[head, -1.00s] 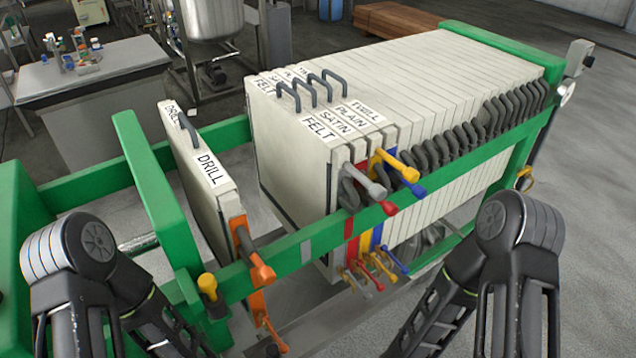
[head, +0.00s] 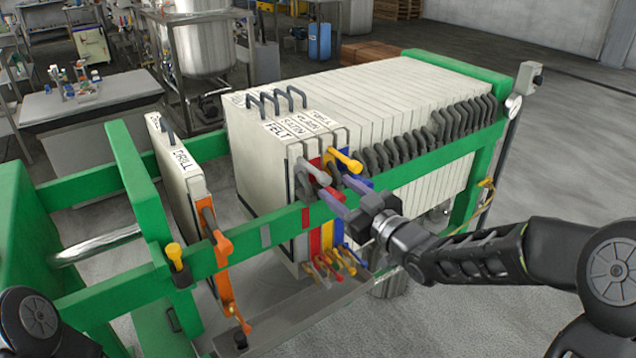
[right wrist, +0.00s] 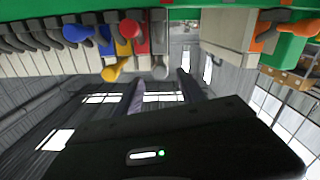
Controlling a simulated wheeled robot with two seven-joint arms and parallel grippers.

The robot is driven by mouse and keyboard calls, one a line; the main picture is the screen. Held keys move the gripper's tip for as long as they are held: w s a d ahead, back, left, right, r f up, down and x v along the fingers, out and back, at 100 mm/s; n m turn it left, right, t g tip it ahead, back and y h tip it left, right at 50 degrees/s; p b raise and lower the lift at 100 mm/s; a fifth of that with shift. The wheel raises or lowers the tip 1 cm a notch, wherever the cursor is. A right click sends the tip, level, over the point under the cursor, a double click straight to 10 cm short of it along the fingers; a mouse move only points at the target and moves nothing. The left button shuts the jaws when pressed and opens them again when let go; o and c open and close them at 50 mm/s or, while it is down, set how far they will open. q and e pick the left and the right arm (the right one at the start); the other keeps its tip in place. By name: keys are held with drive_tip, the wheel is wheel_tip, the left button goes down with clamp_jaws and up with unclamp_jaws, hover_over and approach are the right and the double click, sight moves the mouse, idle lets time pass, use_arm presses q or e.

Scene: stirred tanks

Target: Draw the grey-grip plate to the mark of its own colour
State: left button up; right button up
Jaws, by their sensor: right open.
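The grey-grip plate, labelled FELT (head: 277,134), is the front plate of the packed stack in the head view. Its grey grip (head: 318,172) sticks out over the green rail. The grey mark (head: 265,237) is on the rail to the left of that plate, and a red mark (head: 305,217) is closer to the stack. My right gripper (head: 336,184) is open at the grips. My left gripper is not in view.
Red (right wrist: 130,30), yellow (right wrist: 112,71) and blue (right wrist: 76,33) grips crowd beside the grey one. The DRILL plate (head: 180,165) with an orange grip stands apart at the left. A gap lies between it and the stack. The green rail (head: 405,172) runs under the grips.

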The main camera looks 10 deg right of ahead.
sight(318, 172)
drive_tip(key=shift+w+a+r, duration=0.1)
drive_tip(key=shift+w, duration=0.05)
drive_tip(key=p+x, duration=0.1)
drive_tip(key=x, duration=0.7)
idle(0.3)
drive_tip(key=shift+c, duration=0.6)
clamp_jaws()
idle(0.8)
